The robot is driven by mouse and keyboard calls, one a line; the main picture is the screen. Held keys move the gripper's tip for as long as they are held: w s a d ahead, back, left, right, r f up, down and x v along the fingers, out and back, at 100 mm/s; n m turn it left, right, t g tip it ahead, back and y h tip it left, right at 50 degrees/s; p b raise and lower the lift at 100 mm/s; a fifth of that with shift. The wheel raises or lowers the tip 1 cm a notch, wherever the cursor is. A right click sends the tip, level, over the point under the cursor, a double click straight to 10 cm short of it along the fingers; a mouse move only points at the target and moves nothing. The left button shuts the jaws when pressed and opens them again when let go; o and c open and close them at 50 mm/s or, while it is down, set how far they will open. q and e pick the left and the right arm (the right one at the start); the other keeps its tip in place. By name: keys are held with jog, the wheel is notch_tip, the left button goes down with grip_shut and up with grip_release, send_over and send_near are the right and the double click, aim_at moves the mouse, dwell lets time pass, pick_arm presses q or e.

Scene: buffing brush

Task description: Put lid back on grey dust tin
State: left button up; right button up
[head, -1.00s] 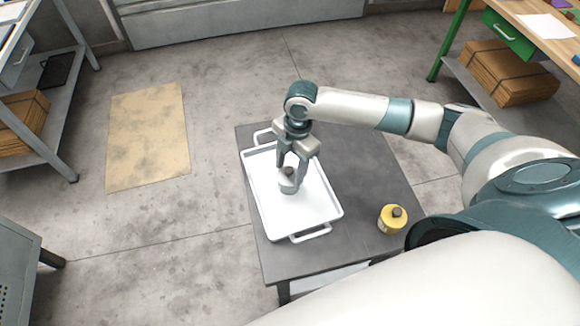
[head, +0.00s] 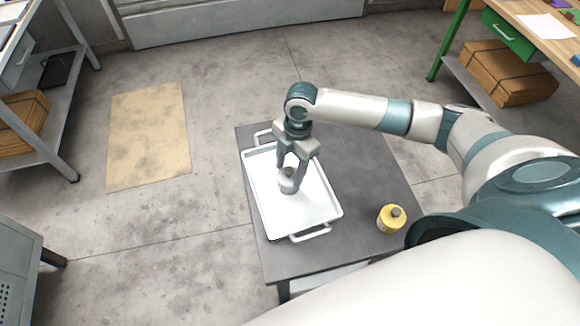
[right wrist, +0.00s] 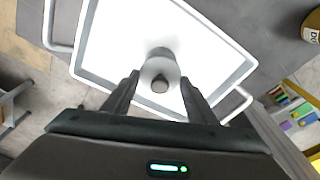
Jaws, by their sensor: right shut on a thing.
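The grey dust tin (head: 289,187) stands upright on a white tray. Its pale round lid with a dark knob (right wrist: 160,84) is at the top of the tin in the right wrist view. My right gripper (head: 290,174) points down over the tray and is shut on the lid, with one finger on each side. I cannot tell whether the lid sits fully on the tin or slightly above it. My left gripper is not in view.
The white tray (head: 312,208) with end handles lies on a dark grey table (head: 372,180). The tabletop between tray and yellow tin is clear.

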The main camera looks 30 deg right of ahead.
jog(key=shift+f+p, duration=0.15)
jog(key=shift+p, duration=0.55)
dwell(1.4)
dwell(0.3)
jog(key=o, duration=1.6)
jog(key=shift+r+p, duration=3.5)
jog(key=shift+p, duration=0.15)
grip_shut()
